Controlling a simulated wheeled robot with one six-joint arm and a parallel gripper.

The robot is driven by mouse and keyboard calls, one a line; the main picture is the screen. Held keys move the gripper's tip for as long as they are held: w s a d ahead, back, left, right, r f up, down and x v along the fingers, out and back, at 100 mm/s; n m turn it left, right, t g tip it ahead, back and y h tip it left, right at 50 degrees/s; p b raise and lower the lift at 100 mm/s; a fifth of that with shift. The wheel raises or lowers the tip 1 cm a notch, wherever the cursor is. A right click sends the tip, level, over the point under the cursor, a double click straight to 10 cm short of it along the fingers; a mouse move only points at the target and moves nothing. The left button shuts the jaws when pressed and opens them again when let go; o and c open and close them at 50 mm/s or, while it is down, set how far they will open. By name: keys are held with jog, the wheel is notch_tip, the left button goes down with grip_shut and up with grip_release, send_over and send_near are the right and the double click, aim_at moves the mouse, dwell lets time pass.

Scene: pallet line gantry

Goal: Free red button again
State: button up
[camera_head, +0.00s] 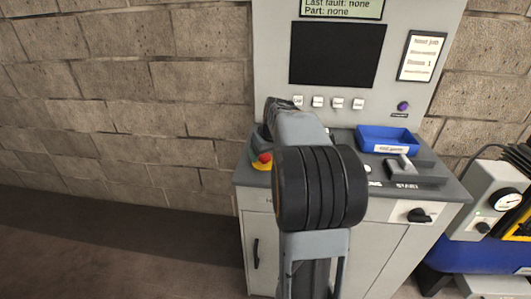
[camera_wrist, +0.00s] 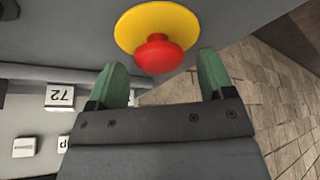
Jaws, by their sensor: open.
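The red button (camera_head: 265,157) is a mushroom-shaped knob on a yellow round base, at the left end of the console's top. In the head view my arm hides part of the console beside it. In the wrist view the red button (camera_wrist: 158,54) sits on its yellow disc (camera_wrist: 130,27) at the upper middle. My gripper (camera_wrist: 163,75) is open, with a green finger on either side below the button's level in the picture. The button shows between the fingertips. I cannot tell whether either finger touches it.
The grey console (camera_head: 453,190) has a dark screen (camera_head: 337,54) and a row of small white buttons above its top. A blue bin (camera_head: 387,138) and a lever block (camera_head: 404,169) stand on the right side. A brick wall (camera_head: 120,90) lies behind.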

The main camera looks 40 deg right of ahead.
jog(key=shift+f, duration=0.1)
jog(key=c, duration=1.3)
jog(key=shift+o, duration=0.2)
jog(key=shift+r+p, duration=0.45)
jog(key=shift+r, duration=0.25)
jog(key=shift+w, duration=0.1)
jog(key=o, duration=1.3)
jog(key=shift+c, duration=0.2)
jog(key=p+v, duration=0.1)
jog(key=v, duration=1.2)
jog(key=shift+s+r, duration=0.2)
jog(key=shift+r, duration=0.15)
